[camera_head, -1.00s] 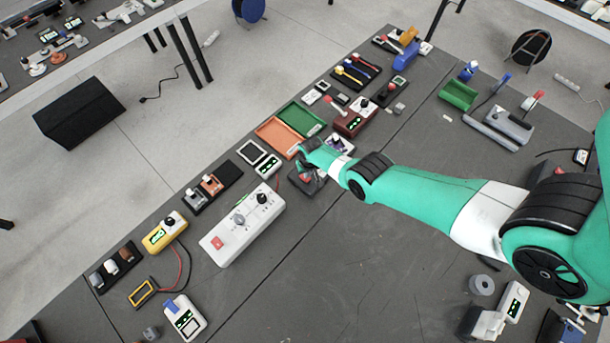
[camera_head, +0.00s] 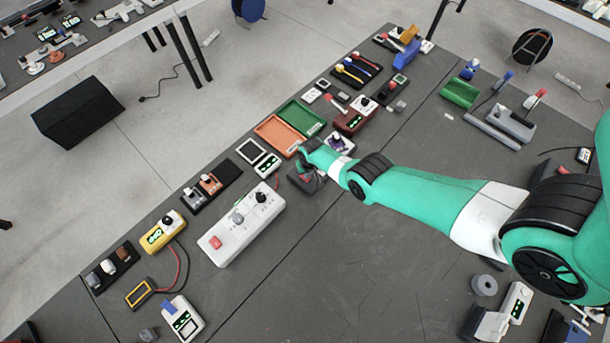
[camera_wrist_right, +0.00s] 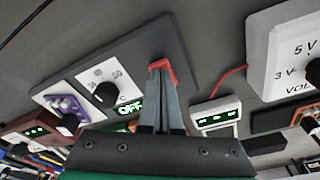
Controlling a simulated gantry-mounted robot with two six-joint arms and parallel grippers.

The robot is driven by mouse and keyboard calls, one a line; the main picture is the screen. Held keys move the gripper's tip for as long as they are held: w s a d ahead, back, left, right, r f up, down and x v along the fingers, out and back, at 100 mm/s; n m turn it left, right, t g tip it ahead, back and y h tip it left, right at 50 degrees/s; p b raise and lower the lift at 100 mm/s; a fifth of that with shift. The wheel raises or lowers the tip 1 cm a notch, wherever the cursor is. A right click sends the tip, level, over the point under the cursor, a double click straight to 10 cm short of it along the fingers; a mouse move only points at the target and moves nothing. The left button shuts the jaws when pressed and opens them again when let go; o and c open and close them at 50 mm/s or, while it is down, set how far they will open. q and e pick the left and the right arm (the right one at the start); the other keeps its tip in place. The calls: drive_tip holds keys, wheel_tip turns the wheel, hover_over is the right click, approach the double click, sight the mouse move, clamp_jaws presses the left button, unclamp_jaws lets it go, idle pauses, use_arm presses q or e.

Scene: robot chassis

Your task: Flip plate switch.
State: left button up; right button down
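A dark grey plate (camera_head: 320,185) lies on the bench under my right gripper (camera_head: 304,163) in the head view. In the right wrist view the plate (camera_wrist_right: 120,55) carries a white panel (camera_wrist_right: 115,80) with a black knob (camera_wrist_right: 105,95) and a green display (camera_wrist_right: 129,107) reading OFF. A red switch part (camera_wrist_right: 162,64) shows right at the tips of my right gripper (camera_wrist_right: 161,72). Its fingers are together and hide much of that part. I cannot tell whether they grip it or only touch it. My left gripper is out of view.
A white box with knobs (camera_head: 240,228) stands left of the plate, and a small meter (camera_head: 267,165) is beside it. Orange (camera_head: 279,135) and green (camera_head: 301,118) trays lie behind. The bench to the front is largely clear.

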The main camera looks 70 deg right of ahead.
wheel_tip(320, 180, up, 7)
drive_tip(key=p, duration=0.7)
idle(0.3)
